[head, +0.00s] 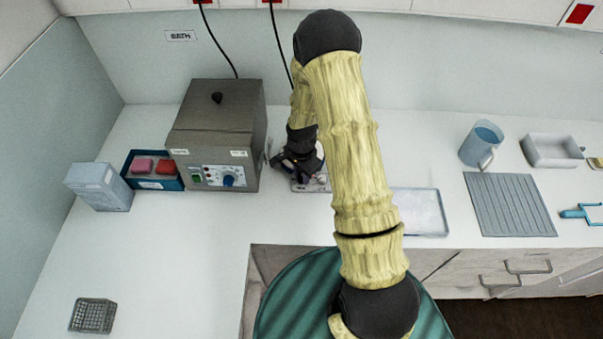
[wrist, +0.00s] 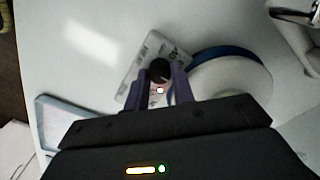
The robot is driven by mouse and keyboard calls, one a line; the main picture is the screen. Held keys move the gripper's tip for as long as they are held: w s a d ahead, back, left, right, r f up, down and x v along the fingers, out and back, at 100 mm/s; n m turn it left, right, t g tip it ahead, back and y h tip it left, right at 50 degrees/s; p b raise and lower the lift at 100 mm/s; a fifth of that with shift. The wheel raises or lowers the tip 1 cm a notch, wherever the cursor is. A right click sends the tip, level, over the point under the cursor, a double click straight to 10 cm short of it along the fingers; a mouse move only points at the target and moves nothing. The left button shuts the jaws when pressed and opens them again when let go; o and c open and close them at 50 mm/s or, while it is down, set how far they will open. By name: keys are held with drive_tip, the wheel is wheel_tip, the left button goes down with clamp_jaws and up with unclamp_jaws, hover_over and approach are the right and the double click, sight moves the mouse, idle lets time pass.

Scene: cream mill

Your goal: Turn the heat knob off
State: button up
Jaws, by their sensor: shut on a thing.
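My gripper (wrist: 159,86) points down at a small pale panel (wrist: 140,62) with dark markings too blurred to read. Its two purple-grey fingers are shut on a round black knob (wrist: 159,68) on that panel. Next to the panel is a round white plate (wrist: 232,84) with a blue rim, partly behind the right finger. In the head view my gripper (head: 302,172) is right of the grey box, low over a pale panel (head: 310,186). My arm hides most of this device and the knob there. The knob's pointer and setting cannot be read.
A grey box with a lid (head: 218,110), a blue front knob (head: 228,180) and a green switch stands close left of my gripper. A blue tray with pink and red blocks (head: 154,184) is further left. A shallow tray (head: 420,228) lies to the right. The left front counter is mostly clear.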

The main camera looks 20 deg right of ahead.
drive_tip(key=n+b, duration=0.2)
drive_tip(key=n, duration=0.4)
drive_tip(key=shift+w+b, duration=0.1)
drive_tip(key=shift+b, duration=0.3)
drive_tip(key=n, duration=0.4)
drive_tip(key=shift+b, duration=0.4)
drive_tip(key=n, duration=0.3)
drive_tip(key=shift+n, duration=0.4)
drive_tip(key=n, duration=0.5)
drive_tip(key=shift+r, duration=0.1)
drive_tip(key=shift+n, duration=2.5)
